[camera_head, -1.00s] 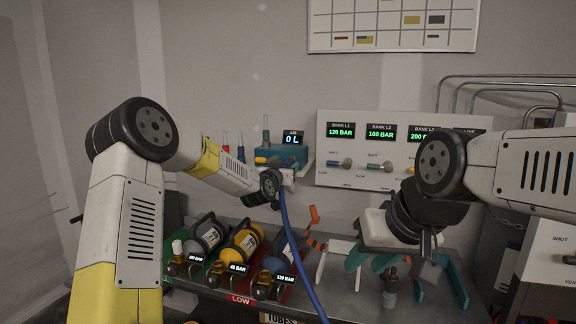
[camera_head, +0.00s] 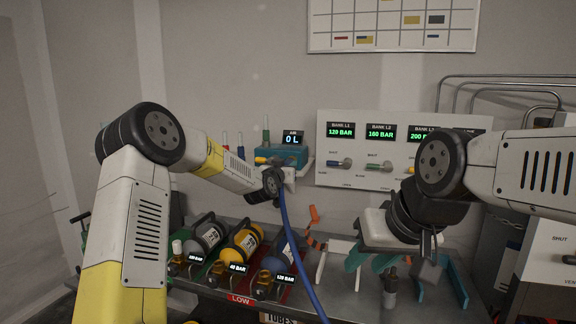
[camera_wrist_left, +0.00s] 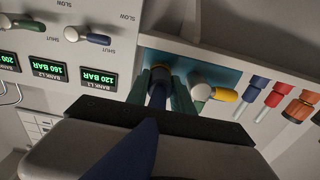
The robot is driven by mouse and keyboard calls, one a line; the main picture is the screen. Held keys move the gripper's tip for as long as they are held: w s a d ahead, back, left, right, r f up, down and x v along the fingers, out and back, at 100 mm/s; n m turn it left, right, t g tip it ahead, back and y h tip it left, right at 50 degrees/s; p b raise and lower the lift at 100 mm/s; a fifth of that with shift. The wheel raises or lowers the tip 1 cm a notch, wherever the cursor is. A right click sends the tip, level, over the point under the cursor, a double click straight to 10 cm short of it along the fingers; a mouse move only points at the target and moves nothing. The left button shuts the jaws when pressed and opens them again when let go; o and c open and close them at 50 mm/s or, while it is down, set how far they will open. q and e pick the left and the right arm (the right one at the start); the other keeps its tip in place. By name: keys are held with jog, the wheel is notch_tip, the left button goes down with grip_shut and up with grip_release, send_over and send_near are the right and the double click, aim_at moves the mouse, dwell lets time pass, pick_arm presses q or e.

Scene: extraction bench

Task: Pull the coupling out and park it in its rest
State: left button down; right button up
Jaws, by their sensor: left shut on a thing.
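My left gripper (camera_wrist_left: 162,92) is shut on the blue coupling (camera_wrist_left: 157,94) at the end of a blue hose (camera_head: 292,240). In the left wrist view, its teal fingers lie on either side of the coupling, right in front of the teal air block (camera_wrist_left: 208,74). I cannot tell how deep the coupling sits in the block. In the head view the wrist hides most of the coupling and part of the block (camera_head: 285,156). My right gripper (camera_head: 371,262) hangs over the bench with its teal fingers apart and seemingly empty. I cannot pick out the rest with certainty.
The air display (camera_head: 292,139) reads 0 L. A valve panel (camera_head: 345,180) with bank displays is to the right. Several cylinders, including a yellow one (camera_head: 243,241), lie on the bench below the left arm. An orange-handled item (camera_head: 313,213) stands behind the hose.

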pick_arm(q)
jog(key=shift+s, duration=0.15)
jog(key=shift+v, duration=2.6)
jog(key=shift+s+a, duration=0.1)
